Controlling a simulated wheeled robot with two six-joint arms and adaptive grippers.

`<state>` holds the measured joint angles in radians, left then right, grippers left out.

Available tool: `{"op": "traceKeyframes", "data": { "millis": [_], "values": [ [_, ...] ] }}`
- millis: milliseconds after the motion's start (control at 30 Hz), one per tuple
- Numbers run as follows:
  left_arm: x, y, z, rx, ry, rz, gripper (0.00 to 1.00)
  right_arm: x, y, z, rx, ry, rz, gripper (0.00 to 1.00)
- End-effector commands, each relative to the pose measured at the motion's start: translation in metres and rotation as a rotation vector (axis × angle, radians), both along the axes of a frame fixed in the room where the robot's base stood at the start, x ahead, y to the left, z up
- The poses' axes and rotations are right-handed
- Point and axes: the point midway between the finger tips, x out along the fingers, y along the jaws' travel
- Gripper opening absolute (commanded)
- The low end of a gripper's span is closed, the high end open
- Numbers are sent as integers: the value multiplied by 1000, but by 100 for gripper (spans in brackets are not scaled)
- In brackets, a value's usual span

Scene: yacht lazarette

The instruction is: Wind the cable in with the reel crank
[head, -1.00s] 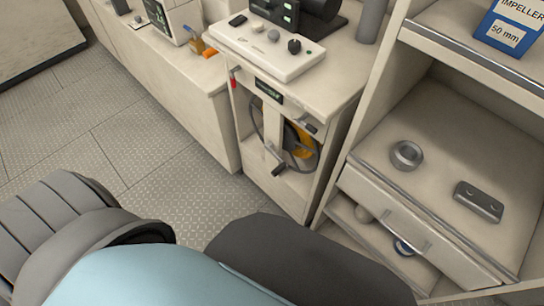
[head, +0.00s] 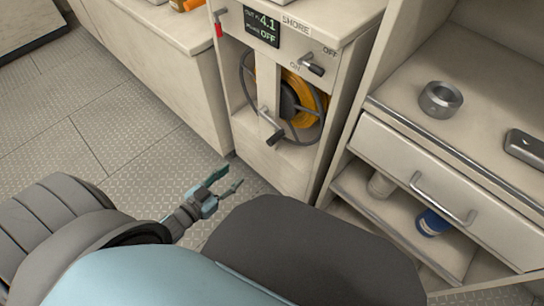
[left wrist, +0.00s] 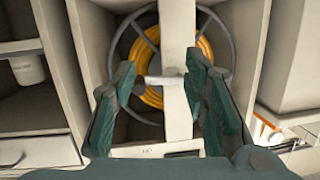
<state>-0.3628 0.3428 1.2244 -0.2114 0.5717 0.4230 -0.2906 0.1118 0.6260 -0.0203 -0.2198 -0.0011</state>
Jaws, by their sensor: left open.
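The cable reel (head: 318,125) stands in a recess of the beige cabinet, a grey spoked wheel with yellow-orange cable (head: 312,102) on it. Its crank (head: 268,122) sits in front of a vertical post, with a dark grip at the lower end. My left gripper (head: 231,180) is open and empty, low over the floor in front of the cabinet, apart from the crank. My right gripper is not in view.
Above the reel are a display (head: 262,27) reading 4.1 and OFF, and a shore switch lever (head: 313,69). The floor (head: 150,160) at left is clear.

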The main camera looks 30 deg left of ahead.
Motion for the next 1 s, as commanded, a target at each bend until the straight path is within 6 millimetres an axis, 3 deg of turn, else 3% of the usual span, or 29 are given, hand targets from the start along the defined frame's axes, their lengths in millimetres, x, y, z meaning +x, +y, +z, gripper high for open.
{"op": "traceKeyframes", "data": {
  "millis": [33, 133, 267, 533, 700, 1000],
  "values": [
    [6, -14, 34, -59, -84, -50, 40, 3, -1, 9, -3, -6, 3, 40],
    [8, -31, 61, -163, -163, -109, 40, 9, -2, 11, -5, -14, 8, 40],
    [27, -37, 61, -183, -163, -107, 40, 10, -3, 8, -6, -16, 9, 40],
    [98, -58, 59, -181, -163, -102, 40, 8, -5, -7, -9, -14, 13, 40],
    [130, -68, 59, -181, -160, -101, 40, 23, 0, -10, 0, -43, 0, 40],
    [144, -72, 61, -180, -158, -102, 40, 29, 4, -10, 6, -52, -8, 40]
  ]
}}
